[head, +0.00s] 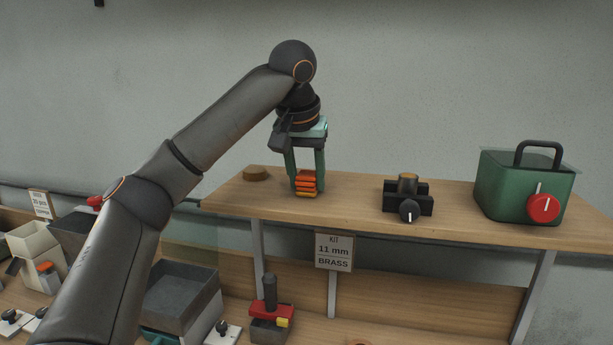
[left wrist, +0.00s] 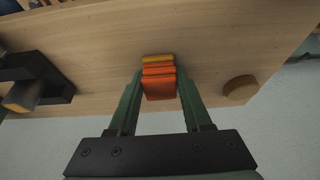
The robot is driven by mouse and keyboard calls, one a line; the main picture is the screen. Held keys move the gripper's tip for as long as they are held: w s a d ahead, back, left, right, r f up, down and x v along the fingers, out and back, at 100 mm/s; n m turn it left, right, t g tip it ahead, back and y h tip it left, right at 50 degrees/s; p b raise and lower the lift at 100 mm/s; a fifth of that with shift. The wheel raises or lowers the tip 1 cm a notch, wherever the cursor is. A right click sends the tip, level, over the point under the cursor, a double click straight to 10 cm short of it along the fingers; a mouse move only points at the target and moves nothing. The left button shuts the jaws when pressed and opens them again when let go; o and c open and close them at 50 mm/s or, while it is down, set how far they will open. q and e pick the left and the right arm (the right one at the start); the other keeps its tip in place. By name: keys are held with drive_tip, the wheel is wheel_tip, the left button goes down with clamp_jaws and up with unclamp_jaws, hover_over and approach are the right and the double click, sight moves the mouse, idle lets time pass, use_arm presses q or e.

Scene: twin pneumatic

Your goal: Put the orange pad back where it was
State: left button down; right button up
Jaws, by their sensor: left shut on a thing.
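A small stack of orange pads (head: 306,180), with a yellow-orange layer at its bottom, is at the upper wooden shelf (head: 350,202), towards its left end. My left gripper (head: 305,185) points down with its green fingers on either side of the stack, shut on orange pad. In the left wrist view the orange pad (left wrist: 159,86) shows between the fingertips, with the yellow layer (left wrist: 158,59) beyond it. I cannot tell whether the held pad rests on the layers beneath. My right gripper is not in view.
A round wooden disc (head: 256,174) lies left of the stack. A black clamp-like block (head: 407,198) and a green case with a red knob (head: 522,185) stand to the right. A grey bin (head: 181,290) and a red-and-black tool (head: 270,310) are below.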

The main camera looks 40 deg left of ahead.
use_arm(q)
drive_tip(key=shift+c, duration=1.7)
unclamp_jaws()
drive_tip(key=shift+r, duration=0.1)
drive_tip(key=v, duration=1.2)
